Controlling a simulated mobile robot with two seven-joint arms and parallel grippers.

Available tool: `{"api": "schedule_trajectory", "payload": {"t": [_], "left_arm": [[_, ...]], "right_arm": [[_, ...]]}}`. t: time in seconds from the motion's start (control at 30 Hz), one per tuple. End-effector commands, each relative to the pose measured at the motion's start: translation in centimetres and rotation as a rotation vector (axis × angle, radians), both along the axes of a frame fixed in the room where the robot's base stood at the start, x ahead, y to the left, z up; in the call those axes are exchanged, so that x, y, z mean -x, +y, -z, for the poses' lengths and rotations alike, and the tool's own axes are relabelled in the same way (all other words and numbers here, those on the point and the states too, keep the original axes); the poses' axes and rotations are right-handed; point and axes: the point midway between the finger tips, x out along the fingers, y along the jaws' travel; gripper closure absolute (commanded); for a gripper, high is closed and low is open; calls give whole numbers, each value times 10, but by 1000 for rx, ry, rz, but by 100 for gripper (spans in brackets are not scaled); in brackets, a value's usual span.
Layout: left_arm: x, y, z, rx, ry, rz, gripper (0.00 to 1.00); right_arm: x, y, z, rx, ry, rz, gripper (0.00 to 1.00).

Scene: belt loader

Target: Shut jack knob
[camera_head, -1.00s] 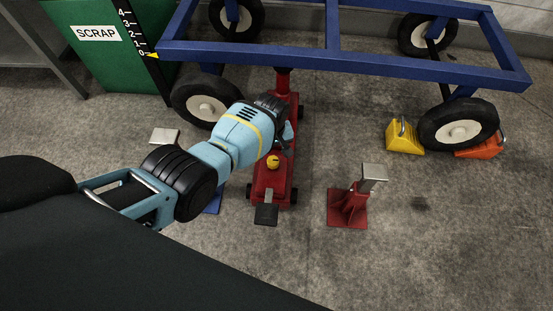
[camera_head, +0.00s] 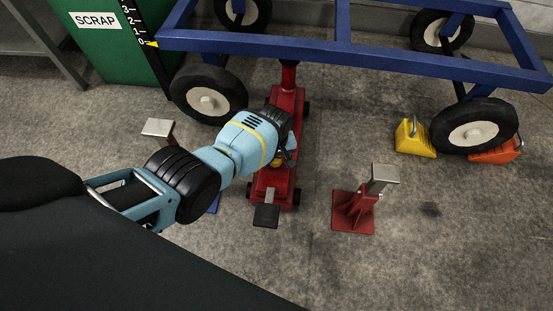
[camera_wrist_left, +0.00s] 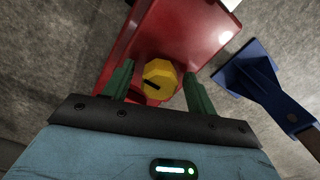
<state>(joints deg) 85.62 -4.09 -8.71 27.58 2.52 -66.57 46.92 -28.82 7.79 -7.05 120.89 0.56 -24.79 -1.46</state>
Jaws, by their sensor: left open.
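The jack knob (camera_wrist_left: 158,80) is yellow with a dark line across its face, on the red jack (camera_wrist_left: 190,30). In the left wrist view it lies between the two green fingers of my left gripper (camera_wrist_left: 158,88), which is open; I cannot tell whether a finger touches it. In the head view the red jack (camera_head: 287,103) stands under the blue frame, its upper part meeting the frame. My left gripper (camera_head: 280,160) is over the jack's near half, and the wrist and gripper hide most of the knob. My right gripper is not in view.
A red stand (camera_head: 354,210) with a metal top is right of the jack. A blue stand (camera_wrist_left: 255,75) is close beside it on the other side. The blue frame (camera_head: 390,58) on wheels spans the back. Yellow (camera_head: 414,138) and orange (camera_head: 495,151) chocks flank one wheel.

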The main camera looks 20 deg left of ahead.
Motion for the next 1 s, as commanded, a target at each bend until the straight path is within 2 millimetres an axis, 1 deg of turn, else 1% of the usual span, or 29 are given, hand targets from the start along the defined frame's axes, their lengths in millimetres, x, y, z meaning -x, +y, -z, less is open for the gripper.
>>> {"api": "schedule_trajectory", "payload": {"t": [0.03, 0.27, 0.37, 0.6, 0.63, 0.87, 1.0], "left_arm": [[-1, 0, 3, -1, -1, 0, 43], [-1, 0, 2, 0, -2, 0, 43], [-1, 0, 2, 0, -2, 0, 55], [-1, 0, 2, 0, -2, 0, 86], [-1, 0, 2, 0, -2, 0, 88], [-1, 0, 2, 0, -2, 22, 88], [-1, 0, 2, 0, -2, 73, 88]], "right_arm": [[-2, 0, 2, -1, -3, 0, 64], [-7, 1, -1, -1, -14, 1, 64], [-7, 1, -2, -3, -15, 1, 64], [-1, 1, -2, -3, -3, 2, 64], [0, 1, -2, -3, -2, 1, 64], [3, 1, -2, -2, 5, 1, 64], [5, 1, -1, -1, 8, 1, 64]]}}
